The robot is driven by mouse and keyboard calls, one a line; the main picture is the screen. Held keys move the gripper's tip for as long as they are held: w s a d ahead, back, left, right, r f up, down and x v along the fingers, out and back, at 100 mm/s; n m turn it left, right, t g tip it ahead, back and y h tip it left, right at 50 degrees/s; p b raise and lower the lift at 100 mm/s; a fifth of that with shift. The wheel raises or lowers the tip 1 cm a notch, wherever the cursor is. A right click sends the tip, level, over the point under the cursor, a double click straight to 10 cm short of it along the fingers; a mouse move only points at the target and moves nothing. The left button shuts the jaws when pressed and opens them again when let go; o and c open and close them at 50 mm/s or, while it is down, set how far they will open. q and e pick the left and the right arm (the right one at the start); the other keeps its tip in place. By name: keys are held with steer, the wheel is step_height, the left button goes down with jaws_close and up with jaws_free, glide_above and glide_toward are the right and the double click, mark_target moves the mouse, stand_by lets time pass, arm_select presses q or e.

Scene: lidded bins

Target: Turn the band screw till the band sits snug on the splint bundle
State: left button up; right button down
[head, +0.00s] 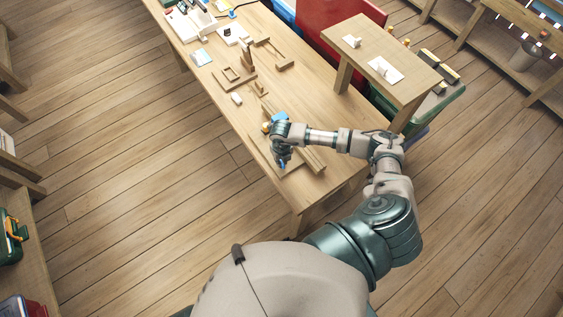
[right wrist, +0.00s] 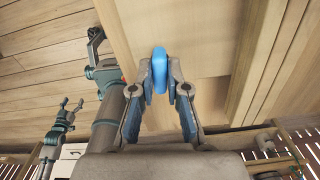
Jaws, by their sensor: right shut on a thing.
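My right gripper (head: 283,160) points down over the near end of the workbench. It is shut on a blue piece (right wrist: 160,72), whose rounded end stands between the fingertips in the right wrist view. A bit of blue also shows at the fingertips in the head view (head: 282,165). I cannot tell whether this piece is the band screw or a tool. Long thin wooden strips (head: 313,160) lie beside the gripper, partly behind my forearm. I cannot make out the band or the splint bundle clearly. My left gripper is not seen in the head view.
A small yellow thing (head: 266,127) sits by my wrist. A raised wooden stand (head: 385,50) is at right. The floor left of the bench is clear.

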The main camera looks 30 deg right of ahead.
steer(key=shift+m, duration=0.3)
steer(key=shift+m+p, duration=0.6)
steer(key=shift+m, duration=1)
